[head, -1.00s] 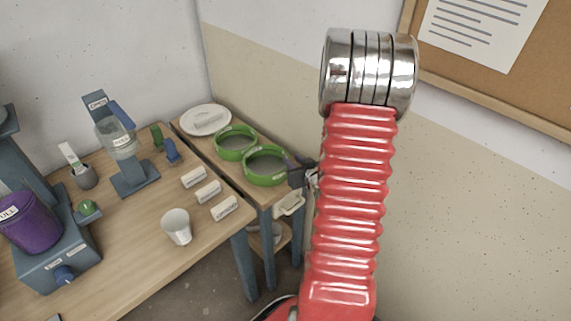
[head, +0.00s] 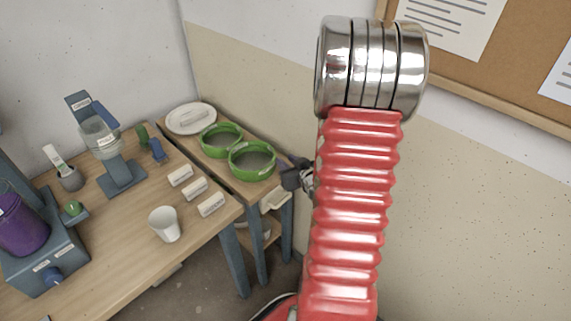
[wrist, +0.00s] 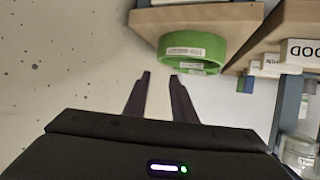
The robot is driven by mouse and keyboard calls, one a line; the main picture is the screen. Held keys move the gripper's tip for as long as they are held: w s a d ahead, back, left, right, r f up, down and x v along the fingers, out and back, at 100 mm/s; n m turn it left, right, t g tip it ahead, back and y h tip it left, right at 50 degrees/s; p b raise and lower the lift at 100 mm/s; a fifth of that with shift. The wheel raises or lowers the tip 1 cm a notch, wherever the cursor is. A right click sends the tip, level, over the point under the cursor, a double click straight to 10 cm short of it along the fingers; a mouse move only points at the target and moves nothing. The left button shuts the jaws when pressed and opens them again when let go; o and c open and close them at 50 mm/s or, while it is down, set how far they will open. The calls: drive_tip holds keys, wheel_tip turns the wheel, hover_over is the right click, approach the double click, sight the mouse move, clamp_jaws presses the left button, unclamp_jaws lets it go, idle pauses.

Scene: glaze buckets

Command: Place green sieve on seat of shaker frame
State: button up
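Two green ring-shaped sieves, the nearer (head: 252,175) and the farther (head: 221,153), lie flat on the narrow side bench in the head view. In the wrist view a green sieve (wrist: 188,62) with a white label is ahead of my gripper (wrist: 160,76), whose fingers are apart with nothing between them. In the head view my gripper (head: 296,175) shows as a dark shape just right of the nearer sieve, partly behind my red arm. The fingers appear clear of the sieve. I cannot tell for sure which blue structure is the shaker frame; a blue stand (head: 122,178) holds a clear jar.
The main table (head: 120,235) holds a white cup (head: 165,224), several label blocks, and a purple bucket (head: 20,226) on a blue base at left. A wall stands close behind the side bench.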

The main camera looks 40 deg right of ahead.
drive_tip(key=shift+r, duration=0.1)
drive_tip(key=a+r+n+g, duration=0.2)
drive_tip(key=a+r+g, duration=0.2)
drive_tip(key=a+r, duration=1)
drive_tip(key=s+a+r+n+g+y, duration=0.1)
drive_tip(key=s+a+r+y, duration=0.1)
drive_tip(key=s+a, duration=0.5)
drive_tip(key=s+a+r+n+g+y, duration=0.1)
drive_tip(key=s+a+r+y, duration=0.1)
drive_tip(key=s+a, duration=0.5)
drive_tip(key=a+r, duration=0.1)
drive_tip(key=a, duration=0.4)
drive_tip(key=shift+s+a+g, duration=0.15)
drive_tip(key=shift+s+g, duration=0.2)
drive_tip(key=shift+g, duration=0.05)
drive_tip(key=shift+o, duration=0.5)
